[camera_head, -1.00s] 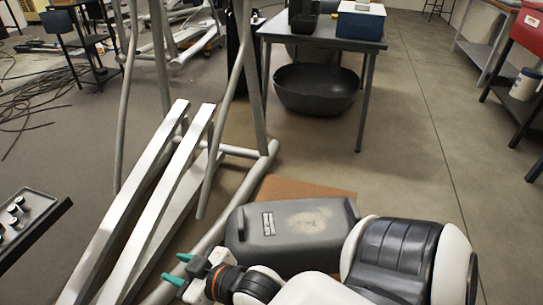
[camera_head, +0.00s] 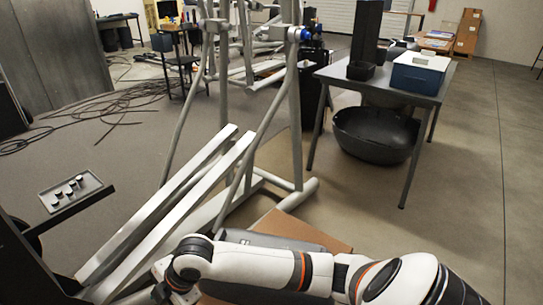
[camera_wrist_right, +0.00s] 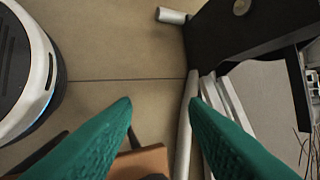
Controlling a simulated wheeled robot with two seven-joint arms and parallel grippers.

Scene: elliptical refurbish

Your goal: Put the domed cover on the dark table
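A dark grey rounded casing (camera_head: 270,240), which looks like the domed cover, lies on brown cardboard (camera_head: 303,229) on the floor. My right arm hides most of it. A dark grey table (camera_head: 390,82) stands at the upper right, with its legs on the floor. My right arm reaches from the lower right across the casing to the left. In the right wrist view my right gripper (camera_wrist_right: 160,106) has its two green fingers wide apart with nothing between them. My left gripper is not in view.
White rails (camera_head: 170,205) of an exercise frame lie left of the casing. Floor right of the table is clear.

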